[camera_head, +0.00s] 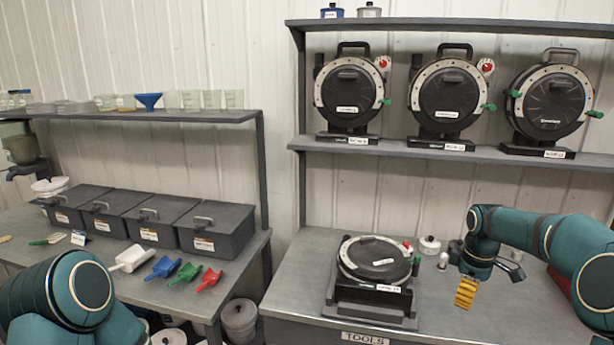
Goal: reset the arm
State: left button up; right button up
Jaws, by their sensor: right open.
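My right arm reaches in from the right edge, bent down over the right part of the front bench. My right gripper (491,283) hangs above the bench top to the right of the seed meter (376,260) lying there. It is open, with a yellow ribbed piece at its lower left and a dark finger at its right. I see nothing held between the fingers. Only the teal links of my left arm show at the bottom left; the left gripper is out of view.
Three seed meters (348,97) stand on the shelf (400,150). Small jars (429,246) stand near the right gripper. The left bench holds lidded bins (216,232) and blue, green and red scoops (208,279). Bare bench top lies between the seed meter and right gripper.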

jog(key=s+a+f+m+y+b, duration=0.1)
jog(key=s+a+f+m+b, duration=0.1)
jog(key=a+f, duration=0.65)
jog(key=s+a+f+m+y+b, duration=0.1)
jog(key=s+a+f+y, duration=0.1)
jog(key=a+f, duration=0.65)
jog(key=s+a+f+m+b, duration=0.1)
jog(key=s+a+f+m, duration=0.2)
jog(key=s+f, duration=0.2)
jog(key=s+a+f+m+t+b, duration=0.1)
jog(key=s+a+f+m+b, duration=0.1)
jog(key=s+f, duration=0.4)
jog(key=s+a+f+m+y+b, duration=0.1)
jog(key=s+a+f, duration=0.4)
jog(key=s, duration=0.5)
jog(key=f+m+b, duration=0.1)
jog(key=m, duration=0.1)
jog(key=shift+a+f+m+t, duration=0.25)
jog(key=shift+m+t, duration=0.15)
